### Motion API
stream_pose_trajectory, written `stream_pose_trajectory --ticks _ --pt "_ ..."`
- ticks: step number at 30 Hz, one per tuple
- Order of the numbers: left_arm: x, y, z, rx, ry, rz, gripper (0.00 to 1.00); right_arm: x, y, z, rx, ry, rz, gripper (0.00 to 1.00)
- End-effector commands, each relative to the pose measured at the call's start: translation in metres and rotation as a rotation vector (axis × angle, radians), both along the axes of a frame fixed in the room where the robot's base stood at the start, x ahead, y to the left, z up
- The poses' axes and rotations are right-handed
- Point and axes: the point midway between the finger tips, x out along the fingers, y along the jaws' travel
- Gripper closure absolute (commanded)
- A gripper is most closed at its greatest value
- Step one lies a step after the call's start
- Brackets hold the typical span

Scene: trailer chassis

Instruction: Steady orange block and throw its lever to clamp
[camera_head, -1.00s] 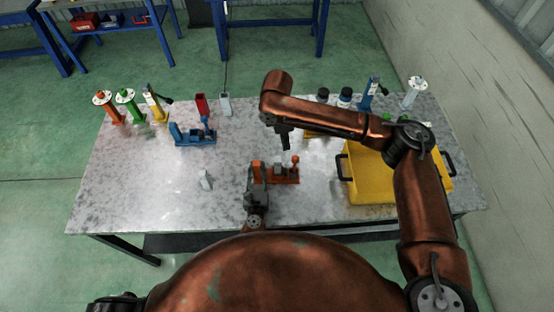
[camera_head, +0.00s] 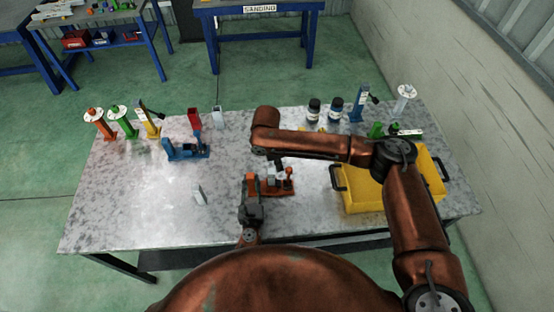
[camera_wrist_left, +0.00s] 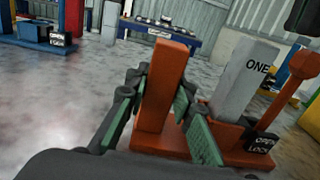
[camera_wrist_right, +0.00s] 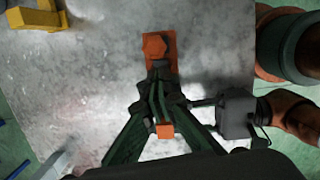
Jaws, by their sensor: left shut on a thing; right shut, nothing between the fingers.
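The orange block (camera_head: 280,189) stands on the table with an upright post at its left end and a ball-ended lever (camera_head: 289,172) at its right. My left gripper (camera_head: 252,187) is shut on the orange post (camera_wrist_left: 160,85), seen between its fingers in the left wrist view. A grey piece marked ONE (camera_wrist_left: 244,78) sits on the block between post and lever, beside an OPEN/LOCK label (camera_wrist_left: 261,141). My right gripper (camera_wrist_right: 158,92) is shut and empty, pointing down over the block near the lever's knob (camera_wrist_right: 154,46). I cannot tell whether it touches the lever.
A yellow crate (camera_head: 382,197) stands at right, under my right arm. A blue clamp block (camera_head: 187,151) and a small grey piece (camera_head: 198,193) are at left. Coloured posts (camera_head: 126,122) and dark jars (camera_head: 314,109) line the back. The front left of the table is clear.

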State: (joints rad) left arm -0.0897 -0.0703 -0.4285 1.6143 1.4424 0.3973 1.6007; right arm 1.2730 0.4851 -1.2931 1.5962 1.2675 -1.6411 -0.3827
Motion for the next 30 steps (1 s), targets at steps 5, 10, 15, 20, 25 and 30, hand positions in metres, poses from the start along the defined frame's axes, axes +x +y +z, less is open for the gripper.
stream_pose_trajectory --ticks 5,10,15,20,25,30 --pt "0.000 0.000 0.000 0.000 0.000 0.000 1.00 0.001 -0.003 -0.017 -0.001 -0.001 -0.001 1.00" --pt "0.000 0.000 0.000 0.000 0.000 0.000 1.00 0.001 -0.003 -0.022 0.000 -0.001 -0.001 1.00" --pt "0.000 0.000 0.000 0.000 0.000 0.000 1.00 0.001 -0.003 -0.022 0.000 -0.001 0.000 1.00" --pt "0.000 0.000 0.000 0.000 0.000 0.000 1.00 0.001 -0.004 -0.022 0.005 0.000 -0.001 1.00" --pt "0.000 0.000 0.000 0.000 0.000 0.000 1.00 0.001 -0.010 -0.022 0.039 0.002 -0.003 1.00" --pt "0.000 0.000 0.000 0.000 0.000 0.000 1.00 0.001 -0.013 -0.021 0.064 0.003 -0.001 1.00"
